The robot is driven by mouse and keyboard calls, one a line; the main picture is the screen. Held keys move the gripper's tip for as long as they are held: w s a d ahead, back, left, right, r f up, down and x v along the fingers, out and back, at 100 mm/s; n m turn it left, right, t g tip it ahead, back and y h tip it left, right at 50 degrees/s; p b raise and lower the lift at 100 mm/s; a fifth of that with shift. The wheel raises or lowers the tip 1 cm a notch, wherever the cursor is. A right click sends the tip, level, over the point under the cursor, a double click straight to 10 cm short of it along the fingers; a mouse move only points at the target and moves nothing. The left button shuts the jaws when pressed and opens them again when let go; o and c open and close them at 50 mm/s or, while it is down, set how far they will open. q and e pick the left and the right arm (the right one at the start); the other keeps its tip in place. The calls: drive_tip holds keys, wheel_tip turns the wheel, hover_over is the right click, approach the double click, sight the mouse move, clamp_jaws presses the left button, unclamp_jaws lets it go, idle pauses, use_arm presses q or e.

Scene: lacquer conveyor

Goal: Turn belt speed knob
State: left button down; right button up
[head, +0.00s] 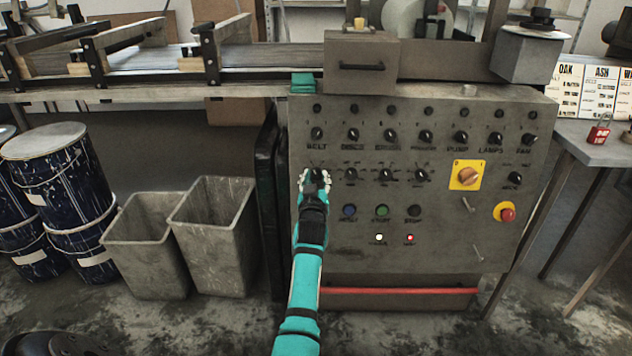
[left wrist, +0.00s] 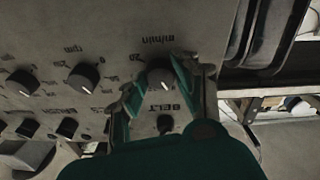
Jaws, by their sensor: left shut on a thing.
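The control panel (head: 450,240) faces me, with rows of black knobs. My left gripper (head: 316,176) is at the panel's left side, just below the BELT label. In the left wrist view, where the panel appears upside down, the belt speed knob (left wrist: 160,76) is dark with a pale face and sits by the "m/min" marking. The teal fingers of my left gripper (left wrist: 158,84) are on either side of this knob and shut on it. In the head view the gripper mostly hides the knob. My right gripper is not in view.
A small BELT switch (head: 317,134) is just above. A speed knob (head: 350,175) is close to the right, with blue (head: 349,211) and green (head: 382,211) buttons below. A red emergency button (head: 507,214) is at far right. Grey bins (head: 150,245) stand left.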

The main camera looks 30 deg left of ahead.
sight(317, 139)
use_arm(q)
drive_tip(key=c, duration=1)
unclamp_jaws()
drive_tip(key=shift+o, duration=0.2)
wheel_tip(317, 139, up, 10)
drive_tip(key=shift+f, duration=0.1)
